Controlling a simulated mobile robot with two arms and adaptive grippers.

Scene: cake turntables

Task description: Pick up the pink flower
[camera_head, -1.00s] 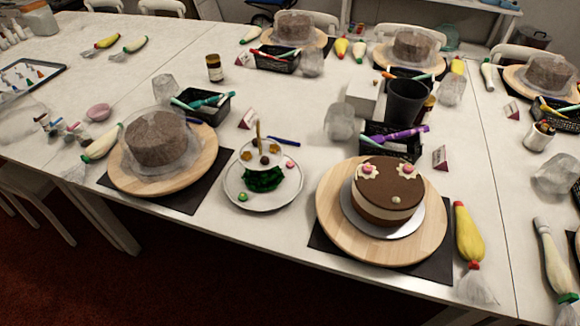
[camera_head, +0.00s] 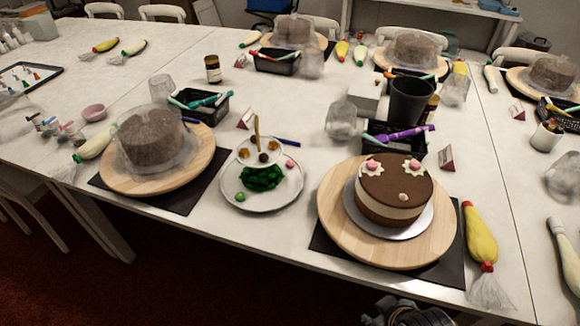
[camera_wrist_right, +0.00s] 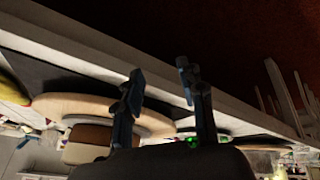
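A small pink flower-like piece (camera_head: 290,163) lies on the right side of a tiered white plate stand (camera_head: 262,200), too small to make out clearly. The stand also holds dark green leaves and gold pieces. Pink-centred flowers (camera_head: 372,166) also sit on top of the chocolate cake (camera_head: 394,187). My right gripper (camera_head: 398,314) shows at the bottom edge, in front of the table and below the cake board. In the right wrist view its two fingers (camera_wrist_right: 160,70) are apart with nothing between them. My left gripper is not in view.
The cake stands on a round wooden turntable (camera_head: 334,228) on a black mat. A covered brown cake (camera_head: 150,140) is left of the plate stand. A yellow piping bag (camera_head: 481,238) lies to the right. A black basket (camera_head: 394,150) stands behind the cake.

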